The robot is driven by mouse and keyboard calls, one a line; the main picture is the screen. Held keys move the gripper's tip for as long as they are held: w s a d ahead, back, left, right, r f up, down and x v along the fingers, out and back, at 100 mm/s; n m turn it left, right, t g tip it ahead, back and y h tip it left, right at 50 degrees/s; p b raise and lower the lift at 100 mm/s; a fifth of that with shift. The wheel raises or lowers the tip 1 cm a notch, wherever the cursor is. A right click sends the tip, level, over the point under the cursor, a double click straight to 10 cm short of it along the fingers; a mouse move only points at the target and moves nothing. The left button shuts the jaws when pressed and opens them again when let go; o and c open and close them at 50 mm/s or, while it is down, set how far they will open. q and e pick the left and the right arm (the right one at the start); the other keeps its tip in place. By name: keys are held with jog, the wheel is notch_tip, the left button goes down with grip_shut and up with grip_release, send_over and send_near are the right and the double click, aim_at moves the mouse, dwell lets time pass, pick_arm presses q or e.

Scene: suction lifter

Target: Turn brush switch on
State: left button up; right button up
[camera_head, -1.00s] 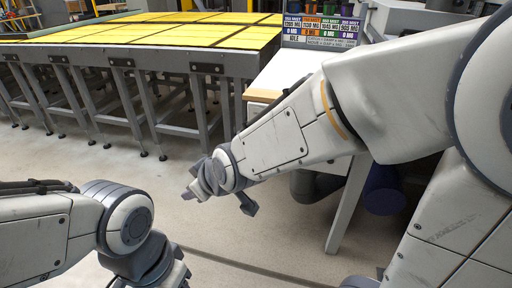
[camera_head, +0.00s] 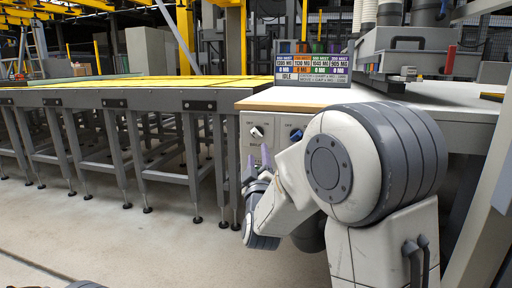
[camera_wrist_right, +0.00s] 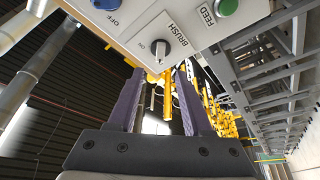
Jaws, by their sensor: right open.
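The brush switch (camera_head: 257,132) is a white and dark rotary knob on the light front panel below the sign. My left gripper does not show.
A blue control (camera_head: 296,135) is right of the brush switch. A green button (camera_wrist_right: 226,6) labelled FEED shows in the wrist view. The display sign (camera_head: 313,66) reads IDLE. A conveyor table (camera_head: 150,97) with yellow top stands left; floor in front is clear.

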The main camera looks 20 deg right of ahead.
aim_at(256, 136)
jog(key=b+x, duration=0.1)
jog(key=x, duration=0.8)
jog(key=shift+w, duration=0.1)
jog(key=shift+c, duration=0.3)
grip_shut()
